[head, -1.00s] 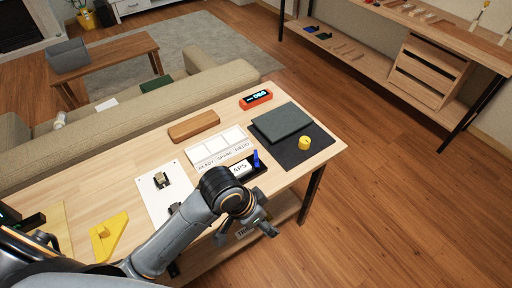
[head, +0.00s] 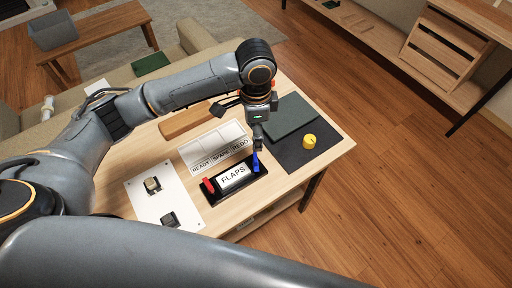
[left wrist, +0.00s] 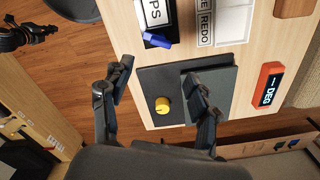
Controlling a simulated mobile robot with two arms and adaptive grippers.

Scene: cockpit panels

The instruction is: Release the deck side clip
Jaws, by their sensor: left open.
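A black holder (head: 212,198) on the desk carries a white FLAPS card (head: 233,177). A red clip (head: 208,186) stands at its left end and a blue clip (head: 255,161) at its right end. The frames do not label which is the deck side clip. The blue clip also shows in the left wrist view (left wrist: 158,41). My left gripper (head: 240,127) hangs above and behind the blue clip, apart from it. In the left wrist view its fingers (left wrist: 159,75) are spread and empty. A black part, apparently my right gripper (left wrist: 18,36), is at the upper left there.
A white READY/SPARE/REDO panel (head: 205,150) lies behind the holder. A dark mat (head: 325,150) with a grey slab (head: 290,117) and yellow knob (head: 309,141) lies to the right. A white switch plate (head: 140,196) is at left, a wooden block (head: 180,124) behind.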

